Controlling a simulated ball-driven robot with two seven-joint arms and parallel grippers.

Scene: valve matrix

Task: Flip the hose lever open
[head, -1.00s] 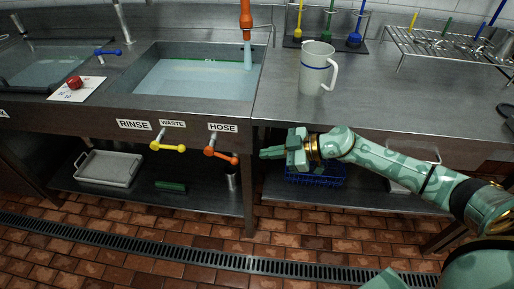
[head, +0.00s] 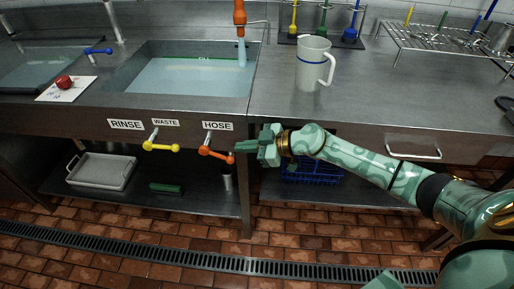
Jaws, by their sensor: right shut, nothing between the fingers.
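The orange hose lever (head: 216,154) sticks out from the sink front under the HOSE label (head: 217,126). It slopes down to the right and ends in a round knob. My right gripper (head: 240,153) is shut and empty, with its fingertips pointing left right by the knob at the lever's right end. I cannot tell whether they touch it. The orange hose nozzle (head: 240,18) hangs above the rinse sink, with water running from it into the basin. My left gripper is not in view.
A yellow waste lever (head: 161,147) is just left of the orange one. A blue lever (head: 98,51) is further left. A white jug (head: 313,64) stands on the counter above my right arm. A blue basket (head: 313,171) sits on the lower shelf.

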